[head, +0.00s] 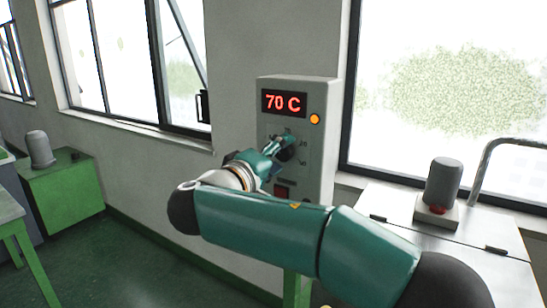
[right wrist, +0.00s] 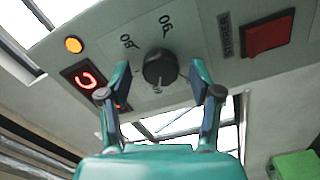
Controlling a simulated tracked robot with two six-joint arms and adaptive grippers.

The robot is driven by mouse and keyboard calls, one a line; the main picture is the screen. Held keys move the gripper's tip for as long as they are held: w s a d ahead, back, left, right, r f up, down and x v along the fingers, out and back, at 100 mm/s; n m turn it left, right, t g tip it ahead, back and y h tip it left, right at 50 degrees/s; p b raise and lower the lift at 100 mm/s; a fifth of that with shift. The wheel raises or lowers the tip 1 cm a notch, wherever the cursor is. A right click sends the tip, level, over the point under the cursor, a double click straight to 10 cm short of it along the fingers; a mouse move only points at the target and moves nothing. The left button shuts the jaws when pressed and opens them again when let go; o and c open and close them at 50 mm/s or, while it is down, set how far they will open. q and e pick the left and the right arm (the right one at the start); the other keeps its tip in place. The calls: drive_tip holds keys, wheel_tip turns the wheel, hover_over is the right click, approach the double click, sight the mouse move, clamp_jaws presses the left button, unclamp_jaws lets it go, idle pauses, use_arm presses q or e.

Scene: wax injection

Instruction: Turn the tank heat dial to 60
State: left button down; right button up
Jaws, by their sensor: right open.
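The tank heat dial (right wrist: 160,68) is a dark round knob on the face of a light grey control box (head: 318,160). The box's red display (head: 284,103) reads 70 C. My right gripper (head: 284,144) is at the dial and covers part of it in the head view. In the right wrist view, my right gripper (right wrist: 161,78) is open, with one finger on each side of the dial. Gaps show between fingers and knob there. Numbers are printed around the dial, tilted in this view. My left gripper is not in view.
An orange lamp (head: 314,119) is beside the display, and a red switch (head: 283,192) is below the dial. A metal-topped unit (head: 480,235) with a grey cylinder (head: 444,183) stands at the right. A green cabinet (head: 65,190) stands at the left. Green floor lies open between.

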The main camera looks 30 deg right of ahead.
drive_tip(key=v, duration=1.2)
drive_tip(key=shift+f, duration=0.1)
